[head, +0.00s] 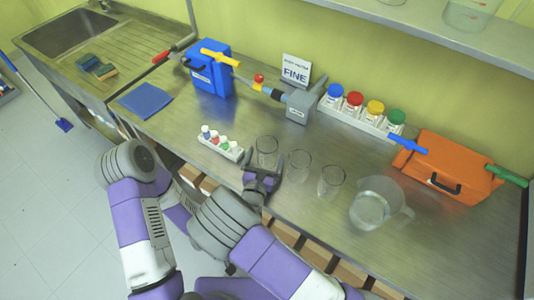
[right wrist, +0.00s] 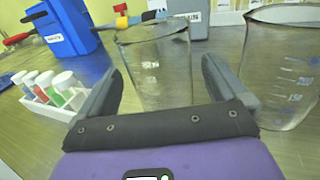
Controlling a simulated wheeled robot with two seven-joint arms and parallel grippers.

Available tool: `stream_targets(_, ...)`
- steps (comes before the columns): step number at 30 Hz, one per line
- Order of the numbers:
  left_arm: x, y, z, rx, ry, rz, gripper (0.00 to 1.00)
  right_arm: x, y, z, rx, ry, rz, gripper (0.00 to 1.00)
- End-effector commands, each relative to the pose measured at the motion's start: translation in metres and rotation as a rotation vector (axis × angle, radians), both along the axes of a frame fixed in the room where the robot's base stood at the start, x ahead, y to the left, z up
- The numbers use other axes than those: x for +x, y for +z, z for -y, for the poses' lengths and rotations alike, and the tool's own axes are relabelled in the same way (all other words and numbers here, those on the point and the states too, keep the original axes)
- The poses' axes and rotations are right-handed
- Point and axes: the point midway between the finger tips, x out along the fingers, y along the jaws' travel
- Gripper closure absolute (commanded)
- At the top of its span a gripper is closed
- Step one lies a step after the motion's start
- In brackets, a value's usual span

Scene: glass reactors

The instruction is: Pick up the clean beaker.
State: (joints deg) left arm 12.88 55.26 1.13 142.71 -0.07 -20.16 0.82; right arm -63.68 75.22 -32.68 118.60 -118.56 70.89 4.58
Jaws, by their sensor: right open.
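Three clear glass beakers stand upright in a row on the steel bench: a left one (head: 267,147), a middle one (head: 299,163) and a right one (head: 331,180). I cannot tell from their look which is the clean one. My right gripper (head: 263,172) is open at the near side of the left beaker. In the right wrist view the left beaker (right wrist: 158,70) stands between the spread fingers, with its base partly hidden by the gripper. The middle beaker (right wrist: 281,75) is just outside the right finger. My left gripper does not show.
A white rack of small capped vials (head: 220,145) stands close left of the left beaker. A glass jug (head: 372,204) is at the right, with an orange case (head: 447,165) behind it. A blue box (head: 208,72) and a rack of coloured-lid jars (head: 365,112) stand further back.

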Motion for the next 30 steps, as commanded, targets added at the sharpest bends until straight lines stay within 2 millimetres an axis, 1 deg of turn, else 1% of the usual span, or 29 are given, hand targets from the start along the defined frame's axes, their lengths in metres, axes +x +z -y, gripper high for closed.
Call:
stream_targets(2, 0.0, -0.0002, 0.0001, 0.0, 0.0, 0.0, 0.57, 0.0032, -0.0002, 0.0008, -0.001, 0.001, 0.0, 0.0)
stream_targets(8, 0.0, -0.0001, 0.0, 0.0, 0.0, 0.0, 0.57, 0.0034, 0.0, 0.0009, -0.001, 0.0, -0.001, 0.0)
stream_targets(19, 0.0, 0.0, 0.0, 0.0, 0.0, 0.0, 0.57, 0.0031, 0.0001, 0.0008, -0.001, 0.0, 0.0, 0.57)
stream_targets(20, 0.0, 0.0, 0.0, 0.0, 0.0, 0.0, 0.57, 0.0032, 0.0004, 0.0008, 0.0, 0.0, 0.001, 0.58)
stream_targets(26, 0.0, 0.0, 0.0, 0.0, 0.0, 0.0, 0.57, 0.0032, 0.0008, 0.0007, 0.0, 0.0, 0.001, 0.58)
stream_targets(30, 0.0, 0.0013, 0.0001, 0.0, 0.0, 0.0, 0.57, 0.0034, 0.0059, 0.0006, 0.002, 0.0, 0.001, 0.58)
